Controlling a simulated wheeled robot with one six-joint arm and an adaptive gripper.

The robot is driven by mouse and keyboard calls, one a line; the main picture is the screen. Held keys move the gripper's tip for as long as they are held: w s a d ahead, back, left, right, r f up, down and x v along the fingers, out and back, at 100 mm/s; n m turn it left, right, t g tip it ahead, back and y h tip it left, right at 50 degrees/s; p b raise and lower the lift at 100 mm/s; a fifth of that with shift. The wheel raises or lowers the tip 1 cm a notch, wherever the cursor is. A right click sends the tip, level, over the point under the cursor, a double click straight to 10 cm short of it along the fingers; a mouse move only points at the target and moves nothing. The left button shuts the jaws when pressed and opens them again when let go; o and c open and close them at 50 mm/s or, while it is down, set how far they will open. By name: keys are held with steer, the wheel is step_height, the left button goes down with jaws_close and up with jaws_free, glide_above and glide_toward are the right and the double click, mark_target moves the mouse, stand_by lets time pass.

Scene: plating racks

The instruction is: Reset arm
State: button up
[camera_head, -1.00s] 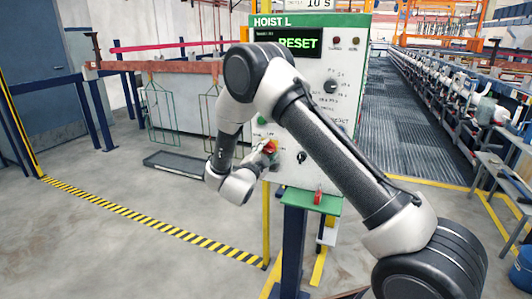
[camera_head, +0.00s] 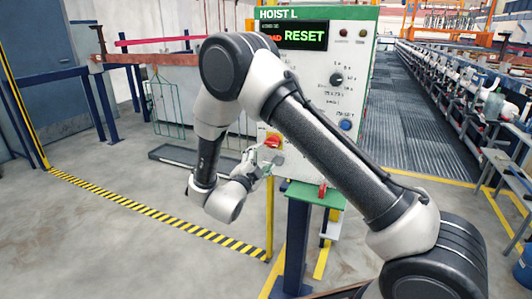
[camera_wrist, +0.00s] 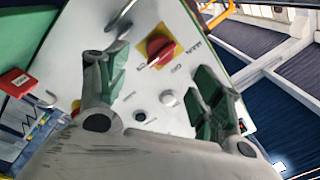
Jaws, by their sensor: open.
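My gripper (camera_head: 258,165) is open and empty, in front of the lower left of the HOIST L control panel (camera_head: 365,60). In the head view it is just below and left of a red rotary knob on a yellow plate (camera_head: 272,141). In the wrist view the two green-padded fingers of my gripper (camera_wrist: 160,85) are spread wide with nothing between them. The red knob (camera_wrist: 160,47) shows beyond them, apart from the fingertips. My forearm covers part of the panel's middle in the head view.
The panel's display (camera_head: 300,36) reads RESET in green. A blue button (camera_head: 345,125) is on its right side. A green shelf (camera_head: 312,195) is below the panel on a blue post. Open floor with a black-yellow stripe (camera_head: 150,212) is at left.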

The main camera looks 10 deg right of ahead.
steer(key=shift+v, duration=0.85)
